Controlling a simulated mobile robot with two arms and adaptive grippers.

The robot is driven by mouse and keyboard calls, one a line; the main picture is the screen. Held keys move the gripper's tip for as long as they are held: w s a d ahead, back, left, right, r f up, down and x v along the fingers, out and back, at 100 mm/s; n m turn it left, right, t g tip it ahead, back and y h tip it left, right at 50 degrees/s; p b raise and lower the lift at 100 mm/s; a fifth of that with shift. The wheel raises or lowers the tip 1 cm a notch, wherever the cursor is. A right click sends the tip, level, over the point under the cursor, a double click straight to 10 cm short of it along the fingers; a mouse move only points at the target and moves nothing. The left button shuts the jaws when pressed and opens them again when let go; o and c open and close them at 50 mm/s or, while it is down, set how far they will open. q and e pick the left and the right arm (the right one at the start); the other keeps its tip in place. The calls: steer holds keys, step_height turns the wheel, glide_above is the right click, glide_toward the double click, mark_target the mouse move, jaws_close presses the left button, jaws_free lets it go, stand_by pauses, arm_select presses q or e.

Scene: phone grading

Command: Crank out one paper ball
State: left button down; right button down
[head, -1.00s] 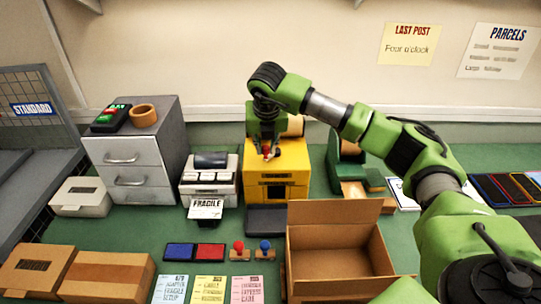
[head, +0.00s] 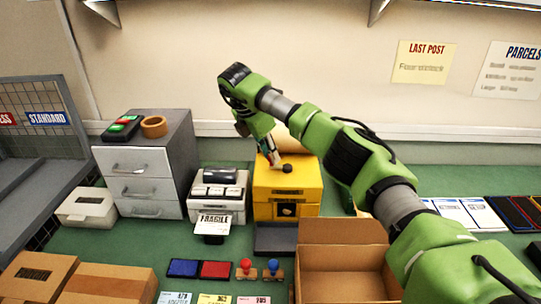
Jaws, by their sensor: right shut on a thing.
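The yellow machine (head: 265,205) stands at the back middle, with a dark opening (head: 287,210) low in its front. A black hub (head: 287,168) sits on its top, and a short pale crank arm (head: 275,158) runs from it up to my right gripper (head: 266,144). My right gripper is shut on the crank's handle, above and left of the hub; the fingers largely hide the handle. A brown paper roll (head: 296,139) shows partly behind the machine. I see no loose paper ball. My left gripper is out of view.
A dark tray (head: 275,238) lies before the machine. An open cardboard box (head: 345,270) stands front right. The FRAGILE label printer (head: 228,206) and grey drawers (head: 150,187) are left of the machine. Red and blue pads (head: 215,269) and stamps (head: 245,268) lie in front.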

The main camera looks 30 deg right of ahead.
steer(key=shift+w+d+r+m+g+p, duration=0.15)
steer(key=shift+w+m+g+p, duration=0.1)
steer(key=shift+m, duration=0.35)
steer(key=shift+w+d+r+m+g+p, duration=0.15)
steer(key=shift+w+m+p, duration=0.1)
steer(key=shift+m, duration=0.35)
steer(key=shift+w+d+f, duration=0.1)
steer(key=c, duration=1.9)
jaws_free()
steer(key=shift+f, duration=0.1)
steer(key=v, duration=0.7)
steer(key=shift+r, duration=0.25)
